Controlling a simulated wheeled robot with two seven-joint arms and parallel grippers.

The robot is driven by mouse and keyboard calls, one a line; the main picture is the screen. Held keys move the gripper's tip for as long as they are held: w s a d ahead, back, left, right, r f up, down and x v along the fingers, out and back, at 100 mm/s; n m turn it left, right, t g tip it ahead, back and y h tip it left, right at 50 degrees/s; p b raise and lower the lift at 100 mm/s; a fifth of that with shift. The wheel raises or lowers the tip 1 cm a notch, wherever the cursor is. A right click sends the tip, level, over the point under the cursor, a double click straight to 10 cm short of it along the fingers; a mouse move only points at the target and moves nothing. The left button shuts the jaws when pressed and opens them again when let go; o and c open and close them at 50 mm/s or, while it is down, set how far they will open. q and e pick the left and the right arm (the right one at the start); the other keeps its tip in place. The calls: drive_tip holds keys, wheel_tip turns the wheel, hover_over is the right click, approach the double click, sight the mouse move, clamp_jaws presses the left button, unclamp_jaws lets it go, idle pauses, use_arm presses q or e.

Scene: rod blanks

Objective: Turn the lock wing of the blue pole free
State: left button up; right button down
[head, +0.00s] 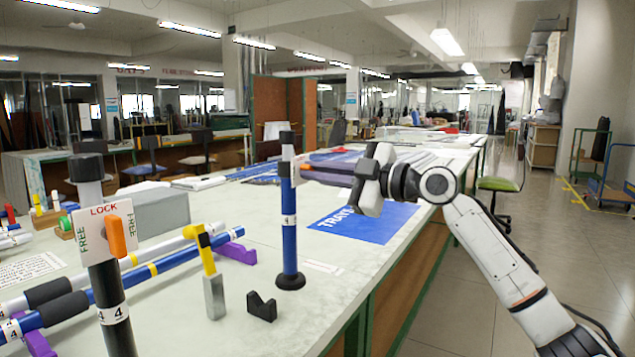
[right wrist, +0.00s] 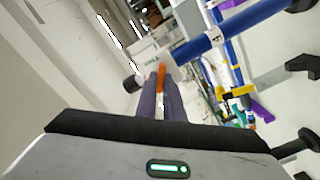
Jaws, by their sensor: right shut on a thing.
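The blue pole (head: 289,235) stands upright on a round black base, with a white upper section, a black cap and a "4" label. It also crosses the right wrist view (right wrist: 240,25). Its white lock plate (head: 298,165) is edge-on in the head view. My right gripper (head: 312,174) reaches the plate from the right. In the right wrist view my fingers (right wrist: 161,82) are shut on the orange lock wing (right wrist: 161,70). The finger tips partly hide the wing, and I cannot read its setting. My left gripper is not in view.
A black pole (head: 108,290) with a LOCK/FREE plate (head: 104,228) and orange wing stands at front left. A yellow-and-grey upright piece (head: 213,280), a black V-block (head: 262,306) and a purple support (head: 237,253) stand nearby. A blue mat (head: 375,222) lies right of the blue pole.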

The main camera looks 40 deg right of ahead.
use_arm(q)
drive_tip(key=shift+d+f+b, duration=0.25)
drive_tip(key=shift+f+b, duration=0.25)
drive_tip(key=shift+b, duration=0.75)
use_arm(e)
drive_tip(key=shift+f+n, duration=0.15)
drive_tip(key=shift+n, duration=3.65)
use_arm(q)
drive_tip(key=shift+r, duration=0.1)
use_arm(e)
drive_tip(key=c, duration=1.9)
unclamp_jaws()
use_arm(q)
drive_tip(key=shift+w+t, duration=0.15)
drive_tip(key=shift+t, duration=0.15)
use_arm(e)
drive_tip(key=shift+o, duration=0.2)
